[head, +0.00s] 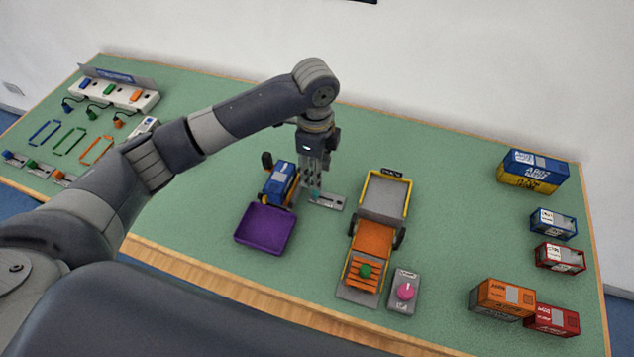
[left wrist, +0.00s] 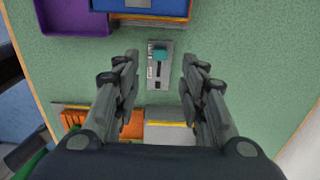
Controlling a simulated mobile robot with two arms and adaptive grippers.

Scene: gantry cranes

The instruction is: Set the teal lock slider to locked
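The teal lock slider (left wrist: 160,54) is a small teal knob on a grey slotted plate (left wrist: 153,82). In the left wrist view the knob sits near the top end of the slot, and the plate carries small markings too fine to read. In the head view the plate (head: 331,203) lies on the green table, and the knob is mostly hidden by my gripper. My left gripper (head: 313,183) points down over the plate. Its two fingers (left wrist: 160,62) are apart, one on each side of the plate, with nothing between them held. My right gripper is not in view.
A blue truck (head: 282,183) with a purple bin (head: 264,229) stands left of the plate. An orange and grey truck (head: 384,197) stands close on its right. A pink dial box (head: 404,291) is at the front. Small containers (head: 532,172) stand at the right.

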